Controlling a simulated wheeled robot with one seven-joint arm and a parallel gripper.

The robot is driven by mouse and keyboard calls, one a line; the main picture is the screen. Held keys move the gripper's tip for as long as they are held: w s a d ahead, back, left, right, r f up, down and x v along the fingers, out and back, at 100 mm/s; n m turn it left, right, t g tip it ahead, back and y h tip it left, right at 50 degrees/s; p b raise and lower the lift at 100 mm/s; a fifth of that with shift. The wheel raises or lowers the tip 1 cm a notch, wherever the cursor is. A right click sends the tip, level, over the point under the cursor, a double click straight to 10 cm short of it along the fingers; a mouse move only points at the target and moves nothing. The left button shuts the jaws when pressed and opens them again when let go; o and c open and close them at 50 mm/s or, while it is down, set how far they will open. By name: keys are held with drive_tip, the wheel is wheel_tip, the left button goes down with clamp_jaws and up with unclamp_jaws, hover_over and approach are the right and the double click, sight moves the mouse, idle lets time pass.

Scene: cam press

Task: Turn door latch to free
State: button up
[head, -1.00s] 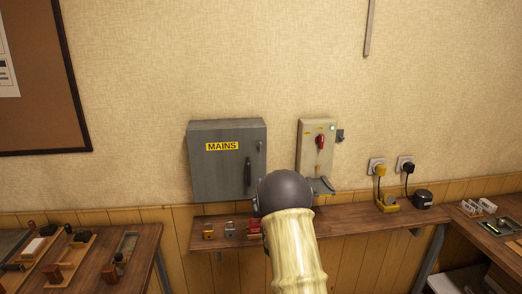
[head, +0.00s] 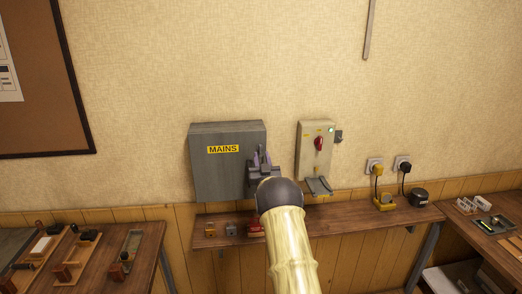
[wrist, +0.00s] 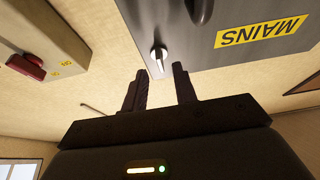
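The grey MAINS cabinet (head: 222,175) hangs on the wall with its door shut. In the wrist view its door (wrist: 225,20) appears upside down. In the head view my gripper (head: 262,160) is in front of the cabinet's right side and hides the latch and most of the door handle. The handle (wrist: 199,8) shows partly in the wrist view.
A shelf (head: 345,219) below holds small padlocks and a yellow item (head: 385,201).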

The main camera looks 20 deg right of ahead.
sight(260, 148)
drive_tip(key=p+x, duration=0.1)
drive_tip(key=x, duration=0.1)
drive_tip(key=shift+w+d+r, duration=0.1)
drive_tip(key=shift+w+d, duration=0.05)
drive_tip(key=shift+w, duration=0.2)
clamp_jaws()
